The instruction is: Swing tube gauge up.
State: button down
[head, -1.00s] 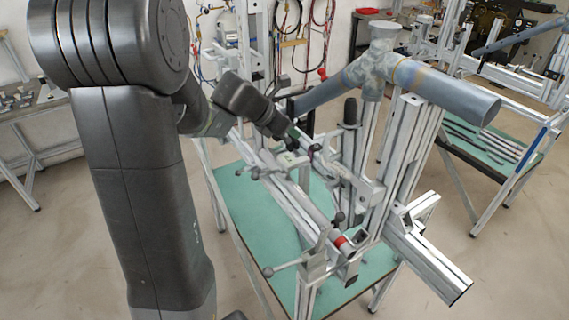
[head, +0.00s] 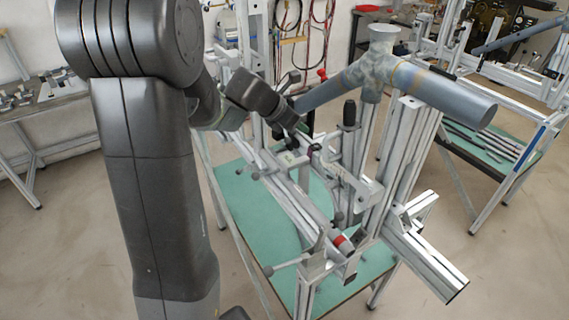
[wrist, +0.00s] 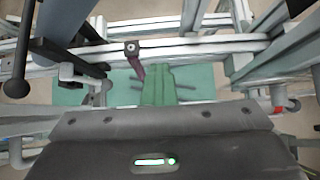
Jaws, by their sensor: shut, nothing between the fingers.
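I cannot tell for certain which part is the tube gauge. A slim tube end with a red band (head: 343,243) lies low at the front of the aluminium jig (head: 285,210). A large grey branched pipe (head: 440,90) sits high on the jig's posts. My gripper (head: 299,132) is over the jig's rear middle, left of the black-knobbed upright (head: 349,115); its fingertips are hard to make out there. In the wrist view its green fingers (wrist: 158,88) look shut and empty, beside a dark purple lever (wrist: 138,66). Contact cannot be told.
Clamps with ball-ended handles (head: 285,265) stick out at the jig's front. The green tabletop (head: 245,205) is partly bare on the left. A side bench (head: 50,95) stands at left and another frame table (head: 490,150) at right.

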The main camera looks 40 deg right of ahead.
jog(key=shift+s+d+r+p, duration=0.15)
jog(key=shift+d+p, duration=0.15)
jog(key=shift+d, duration=0.6)
jog(key=shift+d, duration=0.1)
jog(key=shift+s+d+p, duration=0.1)
jog(key=shift+d+p, duration=0.25)
jog(key=shift+d, duration=0.75)
jog(key=shift+s+d+f, duration=0.1)
jog(key=shift+d+f, duration=0.1)
jog(key=shift+d, duration=0.4)
jog(key=shift+s+d+f, duration=0.1)
jog(key=shift+d+f, duration=0.1)
jog(key=shift+d, duration=0.35)
